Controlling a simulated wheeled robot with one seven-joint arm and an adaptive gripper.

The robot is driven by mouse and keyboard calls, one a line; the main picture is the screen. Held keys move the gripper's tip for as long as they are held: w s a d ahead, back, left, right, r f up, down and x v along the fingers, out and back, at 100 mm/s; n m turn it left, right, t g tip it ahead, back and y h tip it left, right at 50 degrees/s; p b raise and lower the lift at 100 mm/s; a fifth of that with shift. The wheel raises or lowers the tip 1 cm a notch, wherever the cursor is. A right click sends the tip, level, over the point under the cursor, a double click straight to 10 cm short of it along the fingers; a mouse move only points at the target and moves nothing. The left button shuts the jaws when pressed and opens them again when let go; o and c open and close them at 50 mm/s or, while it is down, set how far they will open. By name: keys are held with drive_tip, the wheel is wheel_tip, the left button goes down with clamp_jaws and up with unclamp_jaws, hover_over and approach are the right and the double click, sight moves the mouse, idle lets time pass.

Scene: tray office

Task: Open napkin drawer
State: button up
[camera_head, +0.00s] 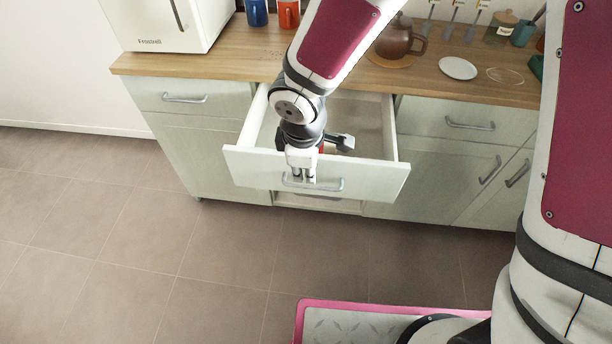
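A pale drawer (375,176) in the middle of the counter stands pulled out, well forward of the cabinet face. Its bar handle (333,187) runs across the middle of its front. My gripper (303,178) points down at the drawer front, with its fingertips at the left part of the handle. I cannot tell whether the fingers are closed around the bar. My arm hides part of the drawer's inside. The visible right part of the inside looks empty, and no napkins show.
Shut drawers flank it at left (185,98) and right (465,125). The wooden counter (250,62) above holds a white appliance (170,22), mugs (289,13), a brown teapot (402,38) and a white saucer (458,68). The tiled floor (150,235) in front is clear.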

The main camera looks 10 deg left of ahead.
drive_tip(key=shift+s+r, duration=0.25)
drive_tip(key=shift+r, duration=0.95)
drive_tip(key=shift+s+r, duration=0.2)
drive_tip(key=shift+r, duration=0.95)
drive_tip(key=s+d+r+m+t+h+p, duration=0.1)
drive_tip(key=s+d+r+m+p, duration=0.25)
drive_tip(key=d+r+m, duration=0.9)
drive_tip(key=s+d+r+m+t+y+p, duration=0.1)
drive_tip(key=s+d+r+m, duration=0.4)
drive_tip(key=s+d+r, duration=0.6)
drive_tip(key=s, duration=0.3)
drive_tip(key=shift+r+p, duration=0.3)
